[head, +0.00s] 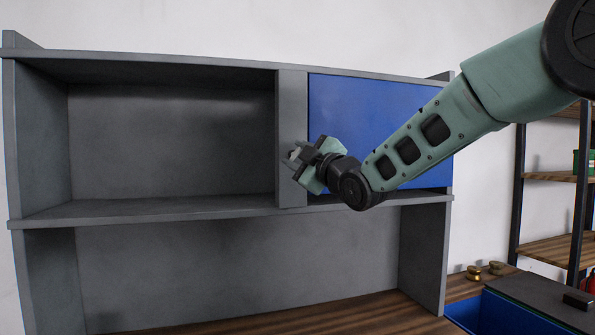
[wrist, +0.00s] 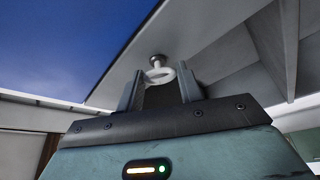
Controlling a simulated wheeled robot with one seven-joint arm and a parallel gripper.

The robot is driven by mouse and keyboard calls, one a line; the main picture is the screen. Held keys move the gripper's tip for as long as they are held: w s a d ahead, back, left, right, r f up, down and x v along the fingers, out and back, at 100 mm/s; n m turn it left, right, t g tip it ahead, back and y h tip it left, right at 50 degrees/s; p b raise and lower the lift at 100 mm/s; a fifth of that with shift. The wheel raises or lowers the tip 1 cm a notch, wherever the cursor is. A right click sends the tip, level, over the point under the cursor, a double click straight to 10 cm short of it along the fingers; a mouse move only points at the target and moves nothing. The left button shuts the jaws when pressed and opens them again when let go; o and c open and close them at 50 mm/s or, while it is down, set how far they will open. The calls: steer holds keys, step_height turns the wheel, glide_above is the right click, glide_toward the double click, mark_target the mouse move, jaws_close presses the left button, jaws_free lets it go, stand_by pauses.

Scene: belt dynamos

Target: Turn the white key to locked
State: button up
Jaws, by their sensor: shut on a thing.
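The white key (wrist: 160,75) shows in the wrist view as a pale ring on a short metal stem, set in the grey upright strip (head: 292,130) between the open compartment and the blue door. My gripper (head: 297,154) is at this strip in the head view, its fingers reaching to the key. In the wrist view my gripper (wrist: 160,93) has a finger on each side of the ring and is shut on it. The fingers and wrist mostly hide the key in the head view. I cannot tell the lock's marked position.
The blue door (head: 365,115) is right of the strip, partly behind my arm. An open, empty grey compartment (head: 170,140) is to the left. A wooden worktop (head: 310,318) lies below. A shelf rack (head: 548,176) and blue bin (head: 500,315) are at the right.

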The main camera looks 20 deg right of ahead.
steer(key=shift+r+n+g+b, duration=0.1)
steer(key=shift+n+g+b, duration=0.45)
steer(key=shift+n, duration=1.3)
steer(key=shift+n+g+b, duration=0.15)
steer(key=shift+n+g, duration=0.7)
steer(key=shift+n, duration=1)
steer(key=o, duration=1)
